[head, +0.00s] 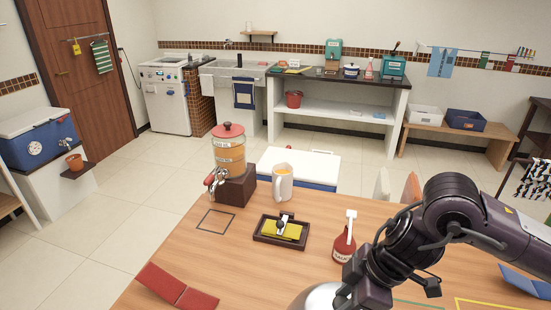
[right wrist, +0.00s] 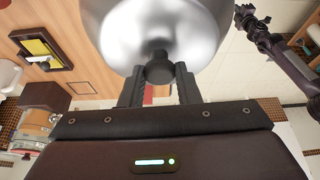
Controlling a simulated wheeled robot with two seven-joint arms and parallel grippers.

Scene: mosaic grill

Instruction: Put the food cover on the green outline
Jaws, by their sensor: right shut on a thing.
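The food cover is a shiny silver dome (head: 318,297) at the bottom edge of the head view, partly cut off. It fills the top of the right wrist view (right wrist: 155,30), with its dark knob toward the gripper. My right gripper (right wrist: 158,75) is shut on that knob. In the head view the right gripper (head: 352,294) is at the dome's right side. The green outline (head: 418,304) is on the table to the right of the gripper, partly hidden by my arm. My left gripper (right wrist: 244,14) appears small in the right wrist view; its jaws are unclear.
A red sauce bottle (head: 344,245) stands close behind my right gripper. A dark tray (head: 262,238), a mug (head: 283,183) and a drink dispenser (head: 229,150) are farther back. A yellow outline (head: 490,303) lies right of the green one. A red folded piece (head: 178,288) lies at left.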

